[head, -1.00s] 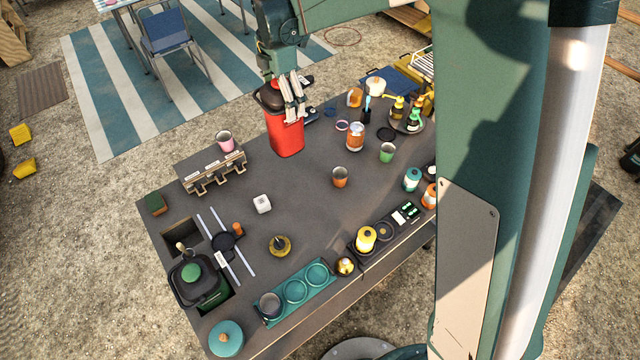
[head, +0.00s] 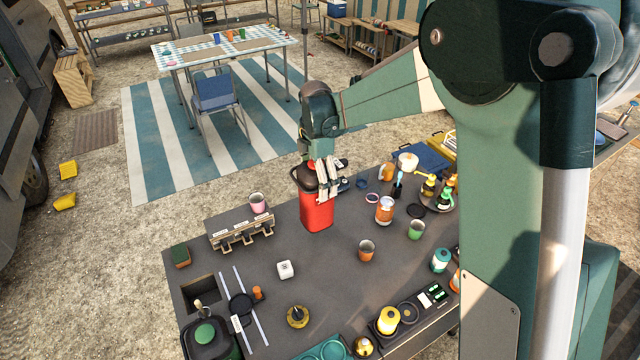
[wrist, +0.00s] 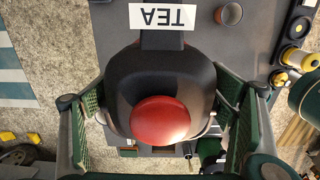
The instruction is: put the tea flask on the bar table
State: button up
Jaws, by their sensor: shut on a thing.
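The tea flask (head: 316,212) is red with a black top. It is upright in the head view, over or on the far part of the dark counter; I cannot tell whether its base touches. My gripper (head: 322,178) is shut on its upper part. In the wrist view, the flask's black lid (wrist: 160,75) with a red cap lies between the fingers, and a TEA label shows upside down. A table with a checked cloth (head: 185,53) stands at the back, with small coloured items on it. I cannot tell whether it is the bar table.
The dark counter (head: 325,275) carries a cup rack (head: 240,232), an orange cup (head: 367,250), a green cup (head: 416,229) and a bottle tray at the right. A blue chair (head: 218,98) stands on the striped mat (head: 150,128) before the checked table.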

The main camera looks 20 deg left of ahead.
jog(key=shift+f, duration=1.8)
jog(key=shift+f, duration=1.8)
jog(key=o, duration=1.7)
jog(key=shift+o, duration=0.2)
notch_tip(320, 180, up, 12)
jog(key=shift+r, duration=0.1)
